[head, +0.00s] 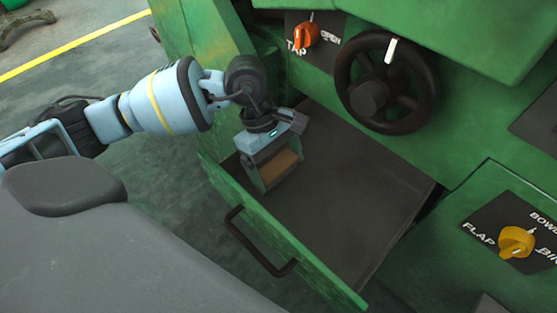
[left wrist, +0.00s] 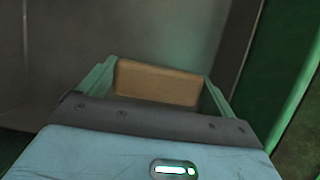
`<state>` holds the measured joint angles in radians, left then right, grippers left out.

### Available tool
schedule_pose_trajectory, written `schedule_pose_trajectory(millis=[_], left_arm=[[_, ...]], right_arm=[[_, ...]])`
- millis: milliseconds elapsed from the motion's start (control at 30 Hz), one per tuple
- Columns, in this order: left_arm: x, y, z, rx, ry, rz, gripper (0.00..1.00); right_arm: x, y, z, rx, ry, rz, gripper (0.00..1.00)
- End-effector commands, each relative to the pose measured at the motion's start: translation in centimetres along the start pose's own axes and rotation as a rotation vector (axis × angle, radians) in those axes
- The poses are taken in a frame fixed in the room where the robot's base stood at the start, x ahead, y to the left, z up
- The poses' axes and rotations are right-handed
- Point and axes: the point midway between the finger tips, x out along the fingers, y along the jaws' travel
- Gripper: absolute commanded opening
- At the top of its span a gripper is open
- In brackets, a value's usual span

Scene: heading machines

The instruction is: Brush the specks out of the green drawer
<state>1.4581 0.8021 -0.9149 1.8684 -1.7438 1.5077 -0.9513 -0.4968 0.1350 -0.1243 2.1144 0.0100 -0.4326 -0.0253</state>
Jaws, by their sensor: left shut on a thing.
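The green drawer (head: 290,257) is pulled out of the green machine, with a dark handle (head: 257,245) on its front. Its dark floor (head: 345,205) looks bare; I cannot make out specks on it. My left gripper (head: 272,172) reaches down over the far left part of the drawer. It is shut on a brown block, which looks like the brush (head: 280,165). The brush also shows between the green fingers in the left wrist view (left wrist: 158,82). Its bristles are hidden, and I cannot tell whether it touches the floor. My right gripper is not in view.
A dark handwheel (head: 370,96) and an orange knob labelled TAP (head: 305,37) are on the machine above the drawer. A yellow knob (head: 515,242) marked FLAP is at the right. Open floor with a yellow line (head: 75,48) lies at the left.

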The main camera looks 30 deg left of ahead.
Motion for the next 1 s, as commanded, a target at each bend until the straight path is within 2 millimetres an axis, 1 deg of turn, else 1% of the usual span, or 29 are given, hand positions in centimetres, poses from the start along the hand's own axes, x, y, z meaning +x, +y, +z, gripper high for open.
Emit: schedule_pose_trajectory(millis=[33,500,633,833,1000], left_arm=[[-0.8,0.0,0.2,-0.002,0.001,0.002,0.69],[-4.7,-0.4,1.2,-0.015,0.001,0.007,0.69],[-5.1,-0.4,1.4,-0.017,0.000,0.006,0.69],[-5.0,-0.4,1.3,-0.017,0.000,0.005,0.69],[-5.0,-0.4,1.3,-0.017,0.000,0.006,0.69]], right_arm=[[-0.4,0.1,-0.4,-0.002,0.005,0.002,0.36],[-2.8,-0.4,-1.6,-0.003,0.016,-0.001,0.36],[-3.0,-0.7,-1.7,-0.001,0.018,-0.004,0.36],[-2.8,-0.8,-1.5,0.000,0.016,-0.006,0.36],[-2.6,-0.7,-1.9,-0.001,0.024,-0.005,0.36]])
